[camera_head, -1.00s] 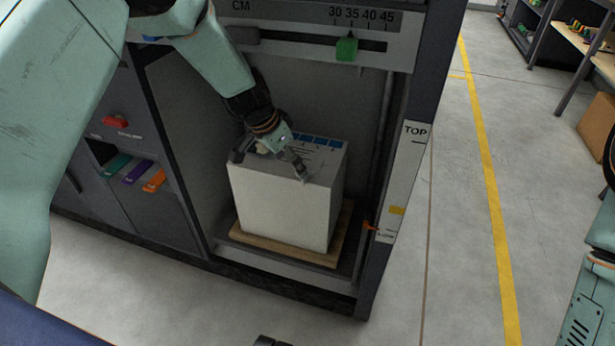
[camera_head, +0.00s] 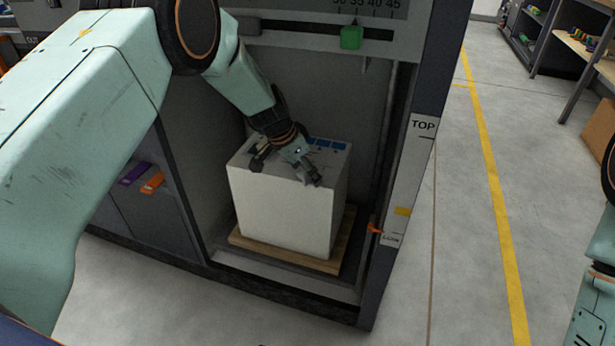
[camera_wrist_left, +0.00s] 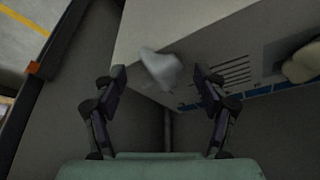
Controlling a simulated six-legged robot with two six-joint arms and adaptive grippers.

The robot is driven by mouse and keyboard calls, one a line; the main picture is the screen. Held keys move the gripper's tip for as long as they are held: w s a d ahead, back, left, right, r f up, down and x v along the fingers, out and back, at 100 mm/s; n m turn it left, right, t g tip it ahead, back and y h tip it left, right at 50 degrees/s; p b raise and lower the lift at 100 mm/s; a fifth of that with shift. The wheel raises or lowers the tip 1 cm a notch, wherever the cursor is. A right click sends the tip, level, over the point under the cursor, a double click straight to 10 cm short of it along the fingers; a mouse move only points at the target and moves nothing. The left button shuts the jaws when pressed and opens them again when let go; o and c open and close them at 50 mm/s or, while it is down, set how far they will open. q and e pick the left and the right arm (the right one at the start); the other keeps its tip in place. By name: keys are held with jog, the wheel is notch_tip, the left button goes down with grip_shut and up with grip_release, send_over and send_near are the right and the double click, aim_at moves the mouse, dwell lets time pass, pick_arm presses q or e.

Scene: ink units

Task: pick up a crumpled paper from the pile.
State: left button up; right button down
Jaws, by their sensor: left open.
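A tall white paper pile (camera_head: 285,212) with printed top stands on a wooden pallet (camera_head: 300,259) inside the dark machine bay. My left gripper (camera_head: 287,173) is open over the top of the pile, its fingers spread. In the left wrist view, a crumpled white paper (camera_wrist_left: 160,68) lies between and just beyond the open fingertips (camera_wrist_left: 160,78), with a gap on both sides. A second pale crumpled piece (camera_wrist_left: 301,64) lies at the right edge of that view. The head view does not show either crumple clearly behind the gripper. My right gripper is out of view.
The bay's right post (camera_head: 405,190) with a "TOP" scale and an orange pointer (camera_head: 375,228) stands close to the pile. A green slider (camera_head: 351,37) is above. Purple (camera_head: 135,173) and orange (camera_head: 153,182) tabs are at left. Open floor lies right.

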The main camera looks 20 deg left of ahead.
pick_arm(q)
jog(key=c, duration=0.8)
